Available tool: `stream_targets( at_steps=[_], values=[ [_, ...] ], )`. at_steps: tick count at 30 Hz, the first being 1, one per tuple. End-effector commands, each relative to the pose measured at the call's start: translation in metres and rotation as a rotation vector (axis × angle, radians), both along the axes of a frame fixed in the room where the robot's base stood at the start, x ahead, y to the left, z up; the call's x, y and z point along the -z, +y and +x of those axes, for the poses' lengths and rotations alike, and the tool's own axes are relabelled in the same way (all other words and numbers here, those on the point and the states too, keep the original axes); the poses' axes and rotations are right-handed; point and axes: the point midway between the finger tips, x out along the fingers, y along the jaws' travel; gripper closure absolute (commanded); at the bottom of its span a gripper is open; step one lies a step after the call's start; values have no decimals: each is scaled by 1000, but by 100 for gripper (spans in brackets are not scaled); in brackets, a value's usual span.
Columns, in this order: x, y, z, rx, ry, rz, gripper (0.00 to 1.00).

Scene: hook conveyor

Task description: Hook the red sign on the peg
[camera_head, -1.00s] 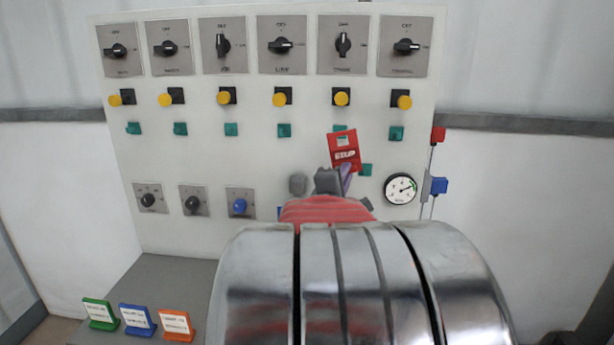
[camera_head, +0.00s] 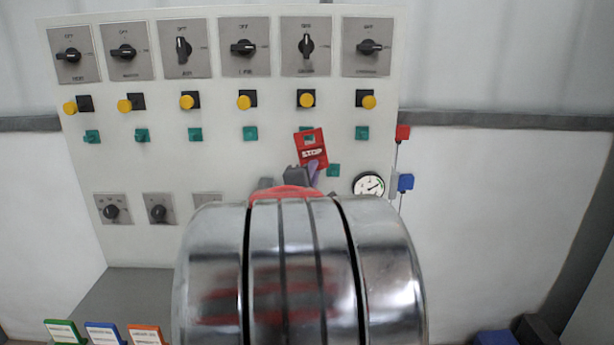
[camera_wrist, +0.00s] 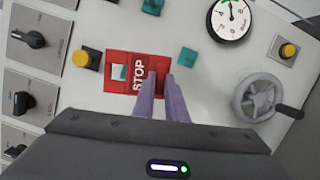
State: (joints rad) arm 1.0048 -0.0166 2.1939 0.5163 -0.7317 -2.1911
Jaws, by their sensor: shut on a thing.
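The red sign (camera_head: 316,153) reads STOP and has a square opening near its upper end. It is tilted in front of the white panel, below a yellow knob (camera_head: 307,100) on a black base. In the wrist view, the sign (camera_wrist: 139,74) is gripped at its lower end by the purple fingers of my gripper (camera_wrist: 160,85). Something pale teal shows through the opening. That yellow knob also shows beside the sign (camera_wrist: 82,59), apart from it. I cannot tell which fitting is the peg, or whether the sign touches the panel.
The panel (camera_head: 225,165) carries a row of rotary switches, yellow knobs and teal squares. A gauge (camera_head: 368,185) sits right of the sign, and a grey handwheel (camera_wrist: 258,97) is near my fingers. Green, blue and orange signs (camera_head: 147,335) stand low at left.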

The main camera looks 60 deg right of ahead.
Motion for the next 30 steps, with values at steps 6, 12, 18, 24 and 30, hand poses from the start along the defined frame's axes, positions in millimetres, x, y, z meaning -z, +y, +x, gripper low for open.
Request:
stream_targets(
  at_steps=[6, 12, 18, 24, 30],
  values=[
    [1, -9, 2, 0, 1, 0, 100],
    [2, -16, 4, -1, 1, 0, 100],
    [2, -23, 5, 0, 0, 0, 100],
    [4, -31, 6, 0, 0, 1, 100],
    [4, -39, 8, 0, 1, 0, 100]
  ],
)
